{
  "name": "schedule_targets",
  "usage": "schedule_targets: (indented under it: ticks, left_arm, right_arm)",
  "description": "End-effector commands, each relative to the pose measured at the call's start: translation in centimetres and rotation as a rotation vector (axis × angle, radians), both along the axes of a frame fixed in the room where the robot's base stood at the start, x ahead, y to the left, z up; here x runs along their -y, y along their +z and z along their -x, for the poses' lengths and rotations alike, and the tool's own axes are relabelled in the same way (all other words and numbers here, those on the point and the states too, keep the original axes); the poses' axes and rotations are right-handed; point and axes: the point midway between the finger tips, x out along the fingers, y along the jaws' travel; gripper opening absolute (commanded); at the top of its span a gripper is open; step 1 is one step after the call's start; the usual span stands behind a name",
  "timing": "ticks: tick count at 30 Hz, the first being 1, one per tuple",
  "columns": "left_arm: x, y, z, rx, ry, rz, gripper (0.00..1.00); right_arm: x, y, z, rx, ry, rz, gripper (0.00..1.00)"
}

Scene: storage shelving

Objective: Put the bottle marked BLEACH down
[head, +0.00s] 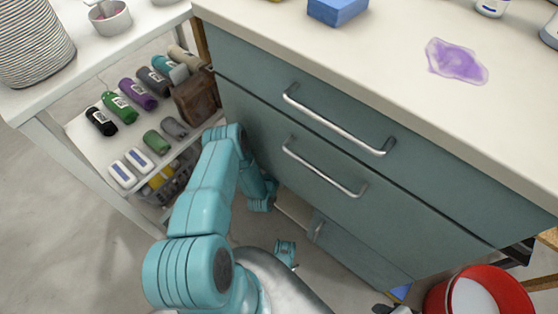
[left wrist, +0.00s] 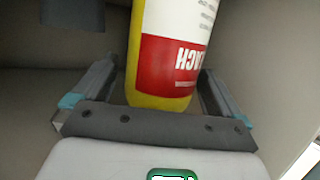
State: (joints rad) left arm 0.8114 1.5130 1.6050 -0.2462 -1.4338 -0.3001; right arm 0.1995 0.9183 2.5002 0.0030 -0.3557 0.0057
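The bottle marked BLEACH (left wrist: 170,70) shows in the left wrist view. It is yellow with a red and white label, and the letters ACH read upside down there. My left gripper (left wrist: 158,85) has one finger on each side of it, and the bottle fills the space between their far ends. The bottle's upper picture end is cut off. In the head view my left arm reaches down beside the teal cabinet, with its wrist low by the cabinet's left side; the bottle cannot be made out there. My right gripper is not in view.
A teal drawer cabinet (head: 330,150) under a white countertop (head: 400,60) stands right of the arm. Left are shelves with several bottles (head: 137,93) and a brown box (head: 195,97). A red bucket (head: 432,300) stands lower right. Grey walls surround the bottle closely.

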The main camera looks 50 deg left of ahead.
Motion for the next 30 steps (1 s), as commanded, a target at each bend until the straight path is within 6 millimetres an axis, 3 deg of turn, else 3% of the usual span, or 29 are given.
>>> schedule_targets:
  ticks: [5,18,23,30]
  left_arm:
    - [0.4,0.7,0.7,-0.002,0.001,0.002,1.00]
    - [4.7,3.4,8.6,-0.003,0.002,0.003,1.00]
    - [5.4,3.8,9.9,-0.001,0.000,0.002,1.00]
    - [5.6,3.8,10.1,0.001,0.000,0.000,1.00]
  right_arm:
    - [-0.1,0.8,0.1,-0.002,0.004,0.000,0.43]
    - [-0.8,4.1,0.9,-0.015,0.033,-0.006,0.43]
    - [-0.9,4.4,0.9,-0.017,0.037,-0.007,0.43]
    - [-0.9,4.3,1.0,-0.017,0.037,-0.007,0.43]
